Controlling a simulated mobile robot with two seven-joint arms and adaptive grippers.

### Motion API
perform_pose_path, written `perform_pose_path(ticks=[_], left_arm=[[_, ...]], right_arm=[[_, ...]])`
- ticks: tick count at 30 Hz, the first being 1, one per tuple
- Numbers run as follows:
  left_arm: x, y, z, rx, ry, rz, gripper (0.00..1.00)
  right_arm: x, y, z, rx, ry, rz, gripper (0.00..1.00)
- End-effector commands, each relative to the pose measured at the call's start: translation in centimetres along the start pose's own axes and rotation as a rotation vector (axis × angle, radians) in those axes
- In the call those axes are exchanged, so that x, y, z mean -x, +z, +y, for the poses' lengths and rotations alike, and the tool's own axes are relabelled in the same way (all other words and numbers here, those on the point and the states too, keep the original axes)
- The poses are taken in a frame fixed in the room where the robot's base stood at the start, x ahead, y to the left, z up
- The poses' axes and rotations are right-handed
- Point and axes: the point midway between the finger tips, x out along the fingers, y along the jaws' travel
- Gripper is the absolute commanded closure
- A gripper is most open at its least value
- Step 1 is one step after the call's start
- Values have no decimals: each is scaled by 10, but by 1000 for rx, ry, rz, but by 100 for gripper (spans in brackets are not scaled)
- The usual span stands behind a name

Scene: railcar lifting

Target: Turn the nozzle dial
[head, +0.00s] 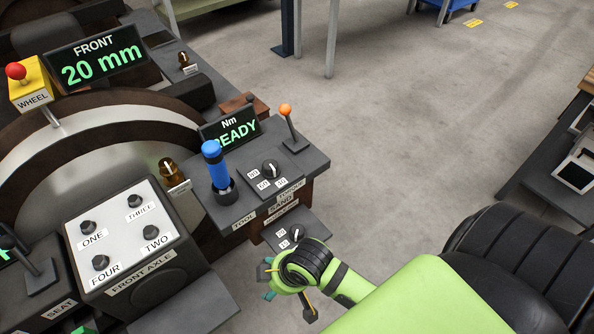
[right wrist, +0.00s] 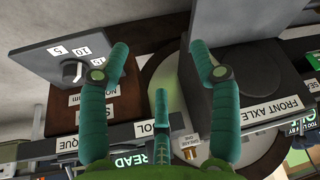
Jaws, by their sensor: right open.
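The nozzle dial (head: 297,234) is a small black knob with a white mark on a grey plate, low on the tool stand in the head view. In the right wrist view the nozzle dial (right wrist: 72,71) sits at the upper left, beside the numbers 5 and 10; its label is partly hidden by a finger. My right gripper (head: 288,291) is just below the dial's plate in the head view, partly hidden by its own wrist. In the right wrist view my right gripper (right wrist: 160,70) has its teal fingers spread and empty, apart from the dial. My left gripper is not seen.
Above stands a torque dial (head: 270,168), a blue-handled tool (head: 216,165) and an orange-tipped lever (head: 288,122). The front axle box (head: 136,245) with several buttons is on the left. Open floor (head: 420,110) lies to the right.

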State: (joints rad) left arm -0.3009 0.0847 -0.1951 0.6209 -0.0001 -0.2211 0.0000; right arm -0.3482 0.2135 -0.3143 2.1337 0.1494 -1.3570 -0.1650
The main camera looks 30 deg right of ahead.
Motion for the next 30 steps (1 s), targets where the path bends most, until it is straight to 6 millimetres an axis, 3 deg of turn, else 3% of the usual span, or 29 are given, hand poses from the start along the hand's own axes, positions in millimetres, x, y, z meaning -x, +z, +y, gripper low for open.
perform_pose_path(ticks=[1,6,10,14,17,21,27,30], left_arm=[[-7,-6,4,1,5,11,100],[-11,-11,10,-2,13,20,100],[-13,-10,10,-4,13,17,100],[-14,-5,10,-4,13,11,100],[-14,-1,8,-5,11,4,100],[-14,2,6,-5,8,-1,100],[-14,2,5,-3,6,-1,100],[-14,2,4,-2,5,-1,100]], right_arm=[[2,-18,-8,103,-26,32,37],[6,-51,-36,413,-113,78,37],[1,-64,-49,663,-168,85,37],[-12,-64,-46,937,-216,52,37],[-27,-56,-21,1146,-247,-14,37],[-39,-41,46,1347,-274,-139,37],[-33,-23,143,1450,-282,-272,37],[-27,-19,169,1462,-282,-301,37]])
